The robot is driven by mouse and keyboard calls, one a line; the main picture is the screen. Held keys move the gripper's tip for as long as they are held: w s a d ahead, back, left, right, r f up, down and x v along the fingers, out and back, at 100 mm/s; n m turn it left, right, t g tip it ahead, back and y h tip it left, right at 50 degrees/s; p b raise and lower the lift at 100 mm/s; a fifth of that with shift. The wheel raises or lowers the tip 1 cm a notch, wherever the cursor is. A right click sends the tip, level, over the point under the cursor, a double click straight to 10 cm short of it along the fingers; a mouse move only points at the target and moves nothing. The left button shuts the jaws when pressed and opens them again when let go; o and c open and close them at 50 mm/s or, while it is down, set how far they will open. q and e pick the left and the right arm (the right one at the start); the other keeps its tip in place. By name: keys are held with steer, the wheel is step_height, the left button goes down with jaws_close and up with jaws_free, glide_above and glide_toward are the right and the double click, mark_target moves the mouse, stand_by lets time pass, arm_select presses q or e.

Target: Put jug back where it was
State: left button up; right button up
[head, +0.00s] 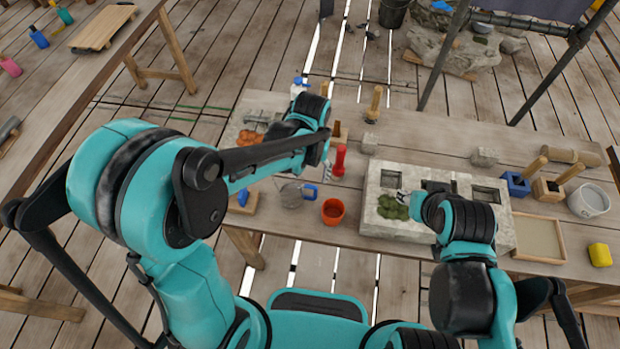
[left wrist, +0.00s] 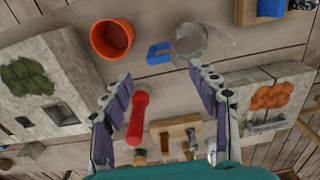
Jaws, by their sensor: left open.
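The jug (head: 292,195) is clear with a blue handle and stands on the workbench left of the orange pot. In the left wrist view the jug (left wrist: 190,40) lies just beyond my fingertips, its blue handle turned toward the orange pot. My left gripper (left wrist: 160,74) is open and empty, with its two fingers spread apart. In the head view my left gripper (head: 327,172) is partly hidden by its own arm, above the bench and to the right of the jug. My right gripper (head: 402,196) is over the stone block; its fingers are mostly hidden.
The orange pot (head: 333,212) stands near the bench's front edge. A red-handled tool (head: 340,160) stands upright close to my left gripper. The stone block (head: 376,228) carries green moss. A wooden tray (head: 550,255) and a grey bucket (head: 588,201) stand at the right.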

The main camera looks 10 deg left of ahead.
arm_select(q)
steer(key=s+a+r+t, duration=0.7)
steer(key=s+a+r, duration=0.2)
steer(key=r, duration=0.3)
steer(key=shift+s+a+n, duration=0.3)
steer(key=shift+s+a, duration=0.1)
steer(key=shift+a, duration=0.45)
step_height(320, 180, down, 8)
steer(key=b, duration=0.8)
